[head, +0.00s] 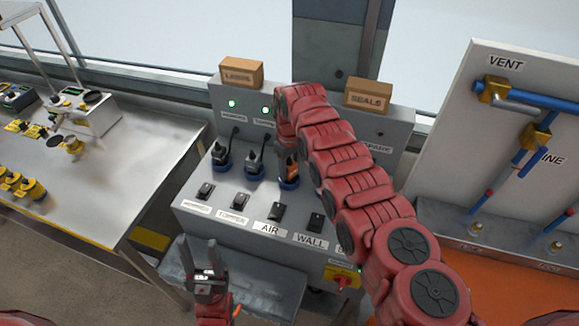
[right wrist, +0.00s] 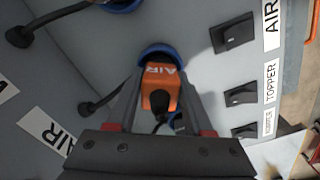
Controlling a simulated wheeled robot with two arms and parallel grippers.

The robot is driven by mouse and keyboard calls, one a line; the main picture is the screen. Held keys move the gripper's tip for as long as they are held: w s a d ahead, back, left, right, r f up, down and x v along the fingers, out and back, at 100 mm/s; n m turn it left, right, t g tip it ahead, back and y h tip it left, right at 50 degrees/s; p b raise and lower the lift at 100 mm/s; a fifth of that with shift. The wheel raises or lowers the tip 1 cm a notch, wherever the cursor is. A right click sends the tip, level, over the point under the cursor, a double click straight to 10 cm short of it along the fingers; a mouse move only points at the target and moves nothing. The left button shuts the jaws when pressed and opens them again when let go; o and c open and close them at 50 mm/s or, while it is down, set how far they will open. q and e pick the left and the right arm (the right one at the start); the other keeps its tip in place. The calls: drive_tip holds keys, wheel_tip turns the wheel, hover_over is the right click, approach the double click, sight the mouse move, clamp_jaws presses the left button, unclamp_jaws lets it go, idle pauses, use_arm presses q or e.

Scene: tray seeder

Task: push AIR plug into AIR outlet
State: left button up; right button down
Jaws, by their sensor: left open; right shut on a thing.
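The orange AIR plug (right wrist: 160,92) is between the fingers of my right gripper (right wrist: 160,80), which is shut on it. The plug also shows in the head view (head: 291,167), partly hidden by the gripper and arm. Its front end is at the blue ring of the AIR outlet (right wrist: 158,49) and in line with it. I cannot tell how deep it sits. A dark cable leaves the plug's back end. My left gripper (head: 205,272) is open and empty, low in front of the grey panel (head: 190,212).
Two dark plugs stand in blue outlets (head: 221,158) (head: 254,166) left of the AIR one. A row of black switches, including the AIR switch (head: 277,212), lies in front. Boxes (head: 241,73) (head: 368,93) sit on top. A metal table (head: 130,165) is at left.

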drive_tip(key=shift+f+b, duration=0.55)
drive_tip(key=shift+b, duration=0.15)
idle(1.1)
drive_tip(key=shift+c, duration=1.1)
unclamp_jaws()
drive_tip(key=shift+r, duration=0.1)
wheel_tip(320, 180, up, 12)
drive_tip(key=b, duration=0.2)
drive_tip(key=shift+a+b, duration=0.15)
drive_tip(key=shift+b, duration=0.2)
drive_tip(key=r+p, duration=0.5)
drive_tip(key=shift+d+r, duration=0.2)
